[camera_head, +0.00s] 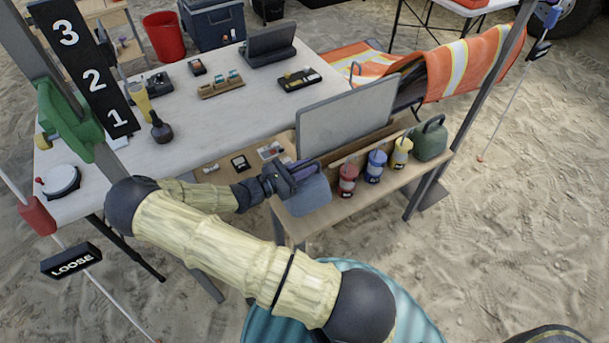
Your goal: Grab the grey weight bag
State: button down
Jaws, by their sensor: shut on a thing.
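The grey weight bag (307,197) is a blue-grey, soft-edged block at the left end of the low wooden shelf. My gripper (296,172) is at its top and is shut on it, with the fingers around its upper part. The fingers hide the top of the bag. I cannot tell whether the bag's bottom touches the shelf or hangs just above it. My arm reaches in from the lower right of the view.
Red (347,181), blue (375,167) and yellow (401,153) containers and a green bag (430,140) stand to the right on the shelf (405,178). A grey panel (350,118) rises behind. The white table (225,120) holds several small items. Sand lies open at right.

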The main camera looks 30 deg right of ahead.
jog(key=shift+r, duration=1.75)
